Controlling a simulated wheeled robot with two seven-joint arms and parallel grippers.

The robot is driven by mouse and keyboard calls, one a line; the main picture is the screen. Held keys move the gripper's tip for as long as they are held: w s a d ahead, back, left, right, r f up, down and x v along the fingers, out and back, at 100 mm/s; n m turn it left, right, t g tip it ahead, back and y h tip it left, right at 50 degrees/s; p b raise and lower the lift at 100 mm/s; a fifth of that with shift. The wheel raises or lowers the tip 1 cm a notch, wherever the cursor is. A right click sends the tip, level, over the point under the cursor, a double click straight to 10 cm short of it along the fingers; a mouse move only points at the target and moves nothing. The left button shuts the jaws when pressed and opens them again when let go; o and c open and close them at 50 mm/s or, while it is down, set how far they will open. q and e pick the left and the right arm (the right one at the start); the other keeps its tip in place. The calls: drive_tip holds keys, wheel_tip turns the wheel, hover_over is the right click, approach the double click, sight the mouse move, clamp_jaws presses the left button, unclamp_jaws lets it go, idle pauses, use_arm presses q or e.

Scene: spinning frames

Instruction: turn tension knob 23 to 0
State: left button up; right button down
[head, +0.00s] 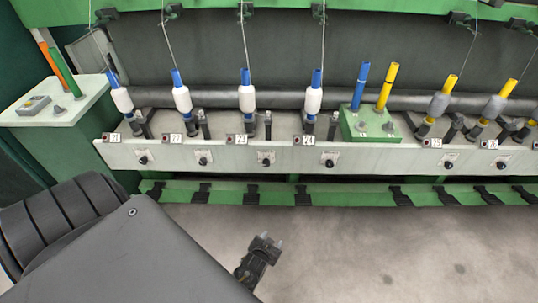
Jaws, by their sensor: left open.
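Tension knob 23 (266,162) is a small black knob on the long white rail, below and right of the label reading 23 (237,140). Its pale dial plate is too small to read, so I cannot tell its setting. My left gripper (270,243) is dark, open and empty. It is over the floor in front of the rail, below the knob in the picture and apart from it. My right gripper is not in view.
Similar knobs sit at 22 (203,161) and 24 (329,163). Spindles with white bobbins (247,98) stand above the rail. A green block (352,125) holds blue and yellow tubes. A green lower beam (330,194) runs below the rail. The floor (400,250) in front is clear.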

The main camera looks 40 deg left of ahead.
use_arm(q)
drive_tip(key=shift+s+d+f+g+p, duration=0.15)
drive_tip(key=shift+s+f, duration=0.15)
drive_tip(key=shift+s, duration=0.2)
drive_tip(key=shift+s+d+f+g+p, duration=0.15)
drive_tip(key=shift+s+f, duration=0.1)
drive_tip(key=shift+s, duration=0.2)
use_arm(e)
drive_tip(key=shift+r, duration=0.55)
